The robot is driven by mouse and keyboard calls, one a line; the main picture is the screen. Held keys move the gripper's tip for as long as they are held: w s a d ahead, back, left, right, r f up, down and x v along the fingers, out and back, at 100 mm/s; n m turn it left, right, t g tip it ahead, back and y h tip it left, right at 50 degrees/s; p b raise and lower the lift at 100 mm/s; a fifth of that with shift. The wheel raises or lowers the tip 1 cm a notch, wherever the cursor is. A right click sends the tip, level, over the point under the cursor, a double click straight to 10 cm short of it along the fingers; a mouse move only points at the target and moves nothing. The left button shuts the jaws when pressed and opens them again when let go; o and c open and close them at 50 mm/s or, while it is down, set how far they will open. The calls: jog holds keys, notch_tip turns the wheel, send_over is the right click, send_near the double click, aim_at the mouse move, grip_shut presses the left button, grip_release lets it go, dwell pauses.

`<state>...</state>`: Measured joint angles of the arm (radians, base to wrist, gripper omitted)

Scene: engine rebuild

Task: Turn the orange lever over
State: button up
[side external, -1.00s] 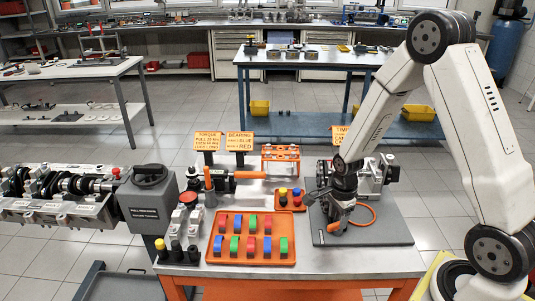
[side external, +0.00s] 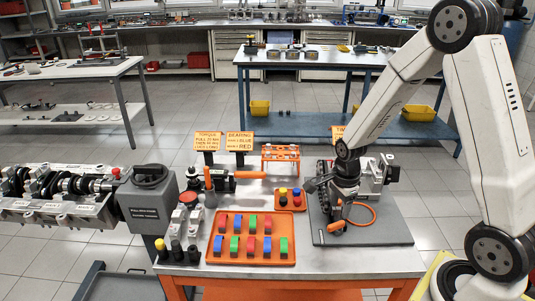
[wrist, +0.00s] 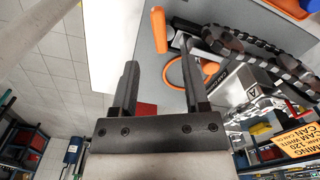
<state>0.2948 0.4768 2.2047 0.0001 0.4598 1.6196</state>
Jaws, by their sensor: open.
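The orange lever (side external: 337,226) shows as a short orange handle on the grey plate, just below my gripper in the side view. In the wrist view the lever (wrist: 158,30) stands beyond the fingertips, roughly between their lines. My gripper (wrist: 160,60) is open, with clear space between the fingers. In the side view my gripper (side external: 342,203) is low over the grey plate (side external: 385,232), and its dark fingers are hard to separate. No contact with the lever is visible. The lever's mount is partly hidden by my gripper.
An orange ring (side external: 366,216) lies beside the lever and also shows near the right finger in the wrist view (wrist: 171,76). A metal engine block with a chain (wrist: 238,45) stands close to the right. An orange tray of coloured blocks (side external: 216,257) sits left of the grey plate.

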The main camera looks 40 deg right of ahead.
aim_at(337, 223)
jog(key=o, duration=0.6)
jog(key=shift+c, duration=0.2)
jog(key=n, duration=0.2)
jog(key=n+t, duration=0.1)
jog(key=shift+s+a+n, duration=0.25)
jog(key=shift+a+n, duration=0.05)
jog(key=shift+n, duration=0.1)
jog(key=s+n+t, duration=0.1)
jog(key=n, duration=0.3)
jog(key=n+t+h, duration=0.1)
jog(key=n, duration=0.4)
jog(key=s+r+n+t, duration=0.1)
jog(key=n, duration=0.4)
jog(key=shift+s+a+h, duration=0.25)
jog(key=shift+s+h, duration=0.05)
jog(key=shift+s, duration=0.05)
jog(key=shift+w+f, duration=0.1)
jog(key=shift+f, duration=0.1)
jog(key=shift+x, duration=3.7)
jog(key=shift+w, duration=0.1)
